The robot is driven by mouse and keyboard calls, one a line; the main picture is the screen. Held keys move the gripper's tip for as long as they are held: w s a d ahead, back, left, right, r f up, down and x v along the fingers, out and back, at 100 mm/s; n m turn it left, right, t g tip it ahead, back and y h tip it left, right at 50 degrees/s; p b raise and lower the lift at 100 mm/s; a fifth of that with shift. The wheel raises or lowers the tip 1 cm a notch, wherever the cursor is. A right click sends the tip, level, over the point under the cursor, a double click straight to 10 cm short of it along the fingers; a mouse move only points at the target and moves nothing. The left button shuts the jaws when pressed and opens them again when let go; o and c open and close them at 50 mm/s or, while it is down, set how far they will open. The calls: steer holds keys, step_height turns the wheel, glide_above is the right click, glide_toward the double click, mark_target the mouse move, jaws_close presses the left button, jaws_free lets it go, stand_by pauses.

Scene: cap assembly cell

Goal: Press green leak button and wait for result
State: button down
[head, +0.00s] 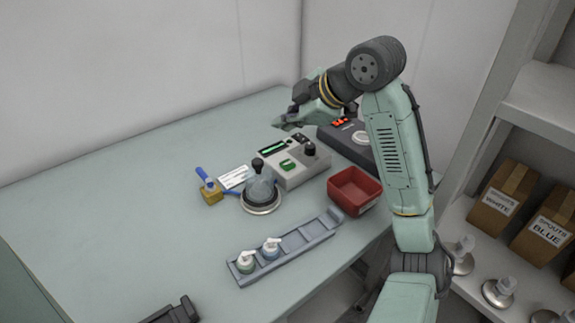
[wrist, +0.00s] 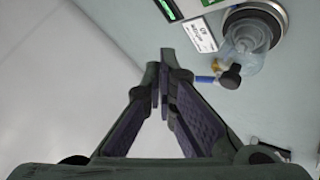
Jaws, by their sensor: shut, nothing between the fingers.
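The leak tester is a light grey box (head: 303,176) at the back of the bench in the head view. It has a green button (head: 287,165) on its front part, a dark display (head: 273,146) with green marks, and a black knob. My gripper (head: 281,123) is shut and empty, in the air above and behind the tester, apart from the button. In the wrist view my gripper (wrist: 162,72) has its fingers together. Part of the tester (wrist: 188,8) shows there at the top edge, with lit green areas. The button cannot be told clearly there.
A red bin (head: 354,190) and a grey rack (head: 304,239) with two capped pieces are nearer. The bench's left side is clear.

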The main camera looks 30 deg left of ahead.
mark_target(286, 165)
step_height(286, 165, down, 8)
steer(key=b, duration=0.5)
steer(key=shift+r, duration=0.1)
stand_by(1.1)
steer(key=shift+f+b, duration=0.4)
steer(key=shift+f, duration=0.45)
stand_by(0.7)
steer(key=shift+r, duration=0.15)
steer(key=shift+r+p, duration=0.5)
steer(key=shift+r, duration=0.25)
step_height(286, 165, up, 5)
steer(key=p, duration=0.4)
